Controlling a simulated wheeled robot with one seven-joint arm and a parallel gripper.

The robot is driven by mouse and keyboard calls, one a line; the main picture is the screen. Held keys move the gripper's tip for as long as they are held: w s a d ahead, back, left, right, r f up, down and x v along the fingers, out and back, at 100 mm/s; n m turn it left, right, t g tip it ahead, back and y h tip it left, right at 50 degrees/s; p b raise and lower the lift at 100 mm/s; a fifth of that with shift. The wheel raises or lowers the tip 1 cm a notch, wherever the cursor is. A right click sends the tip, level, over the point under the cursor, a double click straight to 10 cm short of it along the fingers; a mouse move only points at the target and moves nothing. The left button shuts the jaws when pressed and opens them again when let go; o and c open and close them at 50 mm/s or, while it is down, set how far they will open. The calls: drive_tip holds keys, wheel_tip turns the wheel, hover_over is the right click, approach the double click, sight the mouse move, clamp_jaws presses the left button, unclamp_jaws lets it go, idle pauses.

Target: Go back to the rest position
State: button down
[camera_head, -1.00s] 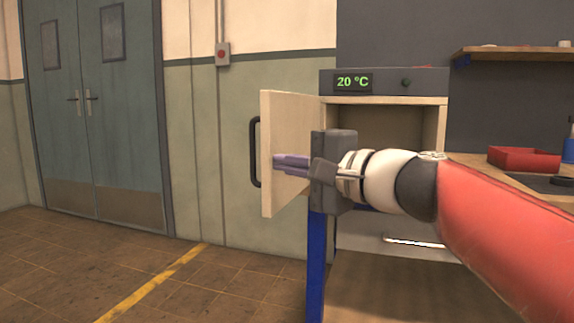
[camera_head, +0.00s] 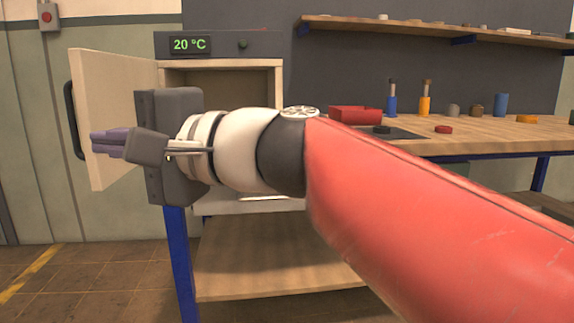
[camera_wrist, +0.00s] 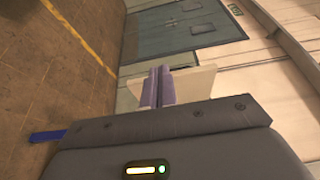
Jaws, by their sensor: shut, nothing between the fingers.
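The chamber (camera_head: 220,45) shows a 20 °C display. Its door stands open to the left, with a dark handle (camera_head: 74,120). My arm hides much of the chamber's inside.
A blue leg (camera_head: 181,260) stands under the chamber. Floor (camera_head: 90,285) at the lower left is clear.

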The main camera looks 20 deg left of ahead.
drive_tip(key=w+d+f+t+h, duration=0.2)
drive_tip(key=w+d+f+h, duration=0.1)
drive_tip(key=d+f, duration=0.35)
drive_tip(key=w+d+f+t+h, duration=0.25)
drive_tip(key=w+d+f, duration=0.2)
drive_tip(key=f, duration=0.25)
drive_tip(key=s+d+f+t+h, duration=0.1)
drive_tip(key=d+f+h, duration=0.3)
drive_tip(key=d+f, duration=0.5)
drive_tip(key=s+d+f+t+h, duration=0.15)
drive_tip(key=d+f+h, duration=0.35)
drive_tip(key=d, duration=0.8)
drive_tip(key=s+d+f+h, duration=0.2)
drive_tip(key=d+f+h, duration=0.1)
drive_tip(key=d+f, duration=0.6)
wheel_tip(320, 180, up, 14)
drive_tip(key=d+p, duration=0.2)
drive_tip(key=p, duration=1.1)
drive_tip(key=shift+s+d+f+m, duration=0.15)
drive_tip(key=shift+d+f+m, duration=0.05)
drive_tip(key=shift+d+m, duration=0.1)
